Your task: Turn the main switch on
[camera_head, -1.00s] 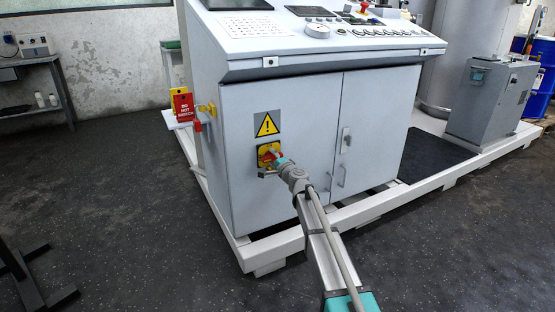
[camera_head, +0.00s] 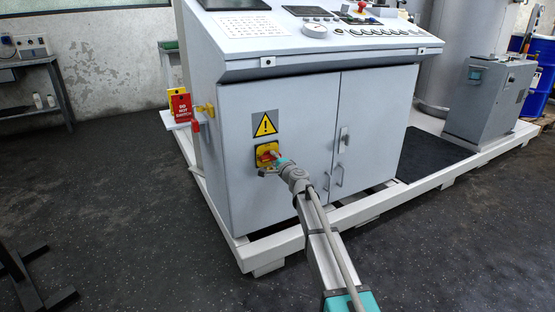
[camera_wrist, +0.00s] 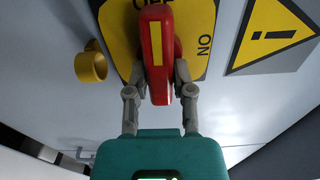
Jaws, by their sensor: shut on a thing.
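The main switch is a red handle with a yellow stripe (camera_wrist: 162,48) on a yellow plate (camera_wrist: 196,45), mounted on the grey cabinet's left door. In the wrist view its stripe end points up toward the partly cut-off "OFF" lettering; "ON" is printed to the right. My gripper (camera_wrist: 160,90) is shut on the handle, with one grey finger on each side. In the head view the switch plate (camera_head: 263,149) shows below the warning triangle (camera_head: 264,124), and my gripper (camera_head: 279,160) reaches it from the lower right, hiding part of the handle.
A yellow ring (camera_wrist: 91,65) sticks out beside the plate. The dark floor (camera_head: 130,200) at left is mostly clear.

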